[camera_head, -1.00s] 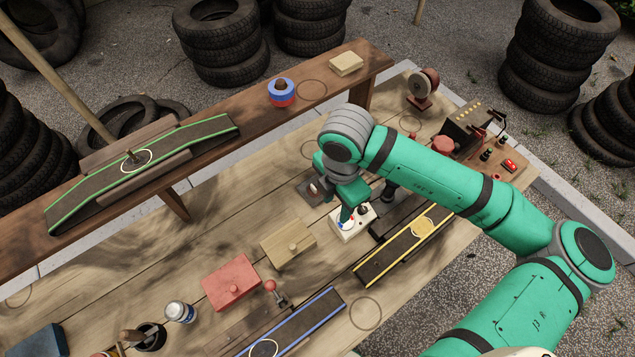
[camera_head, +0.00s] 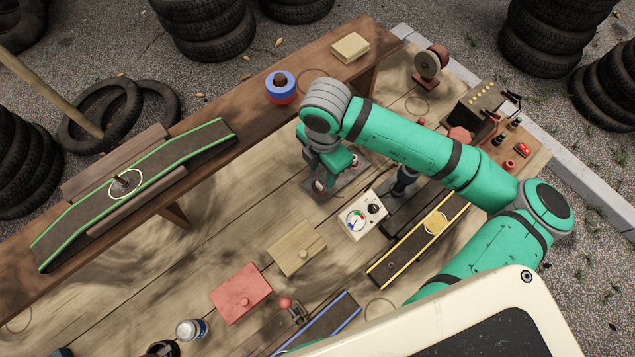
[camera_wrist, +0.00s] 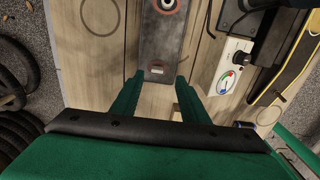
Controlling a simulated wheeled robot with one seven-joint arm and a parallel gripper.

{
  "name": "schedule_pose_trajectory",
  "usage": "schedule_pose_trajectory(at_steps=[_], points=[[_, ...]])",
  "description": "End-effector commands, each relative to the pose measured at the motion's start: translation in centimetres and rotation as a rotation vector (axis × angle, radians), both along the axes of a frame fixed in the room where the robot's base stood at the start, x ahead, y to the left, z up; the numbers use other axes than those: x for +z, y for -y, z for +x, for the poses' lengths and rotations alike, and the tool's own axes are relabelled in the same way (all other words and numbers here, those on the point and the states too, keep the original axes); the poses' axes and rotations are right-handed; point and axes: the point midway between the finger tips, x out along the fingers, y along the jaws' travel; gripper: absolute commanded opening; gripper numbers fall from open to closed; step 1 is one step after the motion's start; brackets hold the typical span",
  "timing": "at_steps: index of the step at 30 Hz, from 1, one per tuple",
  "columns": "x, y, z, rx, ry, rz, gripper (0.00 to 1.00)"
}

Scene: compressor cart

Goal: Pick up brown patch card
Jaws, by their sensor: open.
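I cannot clearly make out a brown patch card in either view. My gripper (camera_wrist: 158,79) is open, and no object shows held between its fingers. In the head view my gripper (camera_head: 328,170) is above a grey plate (camera_head: 345,186) on the wooden bench. In the wrist view the grey plate (camera_wrist: 165,42) lies ahead of the fingers, with a red and white round part and a small pale rectangle near its close end. Part of the plate is hidden by my gripper in the head view.
A white meter box (camera_head: 361,216) stands close beside the plate. A raised shelf (camera_head: 220,155) runs behind. Bare bench shows left of the tan block.

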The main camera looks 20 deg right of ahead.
Motion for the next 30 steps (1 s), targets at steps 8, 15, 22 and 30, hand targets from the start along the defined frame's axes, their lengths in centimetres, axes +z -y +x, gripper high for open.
schedule_pose_trajectory(at_steps=[8,15,22,30], points=[[-1.9,-0.5,0.1,0.006,-0.001,0.002,0.41],[-5.0,-1.1,0.4,0.006,-0.002,0.002,0.41],[-6.4,-1.1,0.4,0.007,0.0,0.0,0.41],[-6.3,-1.1,0.4,0.007,0.0,-0.001,0.19]])
